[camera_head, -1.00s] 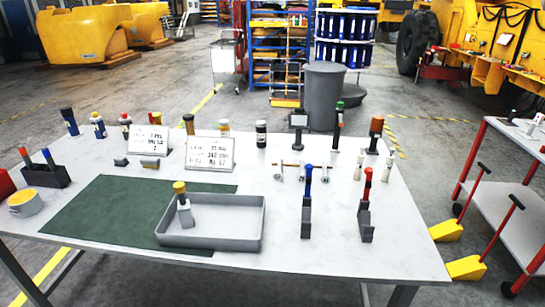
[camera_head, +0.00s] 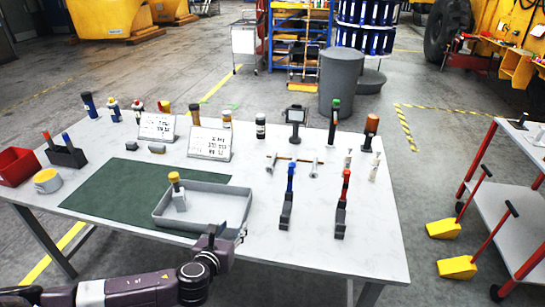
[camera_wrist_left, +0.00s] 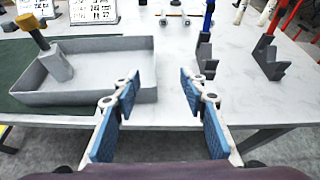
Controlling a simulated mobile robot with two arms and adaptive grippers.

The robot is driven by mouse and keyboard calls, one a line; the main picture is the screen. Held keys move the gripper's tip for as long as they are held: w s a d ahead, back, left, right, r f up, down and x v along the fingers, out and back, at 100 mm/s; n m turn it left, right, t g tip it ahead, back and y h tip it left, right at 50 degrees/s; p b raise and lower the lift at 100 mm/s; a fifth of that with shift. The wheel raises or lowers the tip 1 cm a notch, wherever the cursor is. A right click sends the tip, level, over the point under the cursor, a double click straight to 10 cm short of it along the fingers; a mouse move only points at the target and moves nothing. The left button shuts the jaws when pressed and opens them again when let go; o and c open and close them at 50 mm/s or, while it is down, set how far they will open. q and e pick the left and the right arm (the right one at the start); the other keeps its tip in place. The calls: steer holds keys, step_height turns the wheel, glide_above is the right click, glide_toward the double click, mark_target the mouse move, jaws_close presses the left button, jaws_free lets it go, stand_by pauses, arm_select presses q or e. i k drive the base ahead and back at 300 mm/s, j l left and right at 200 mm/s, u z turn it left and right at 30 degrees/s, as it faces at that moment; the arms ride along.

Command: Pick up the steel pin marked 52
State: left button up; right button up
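No marking 52 is readable on anything here, so I cannot tell which piece is the pin. Small pale metal cylinders (camera_head: 313,170) stand or lie around a thin tan bar in the middle of the table. Two slim pale upright pieces (camera_head: 348,159) are to their right. My left gripper (camera_head: 241,234) is at the table's front edge, right of the grey tray's front corner. In the left wrist view it (camera_wrist_left: 159,80) is open and empty, its blue pads apart over the white tabletop. The right gripper is not in view.
A grey tray (camera_head: 200,222) holds a yellow-capped piece (camera_head: 179,198). Blue-handled (camera_head: 288,196) and red-handled (camera_head: 343,204) tools stand in dark grey blocks to the right. Two printed cards (camera_head: 209,143) stand behind. The tabletop between tray and blue-handled tool is clear.

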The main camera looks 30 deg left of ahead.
mark_target(269, 168)
steer(key=i+j, duration=0.15)
steer(key=i, duration=0.3)
steer(key=i+j, duration=0.15)
steer(key=i, duration=0.3)
steer(key=i+j, duration=0.2)
steer(key=i, duration=0.25)
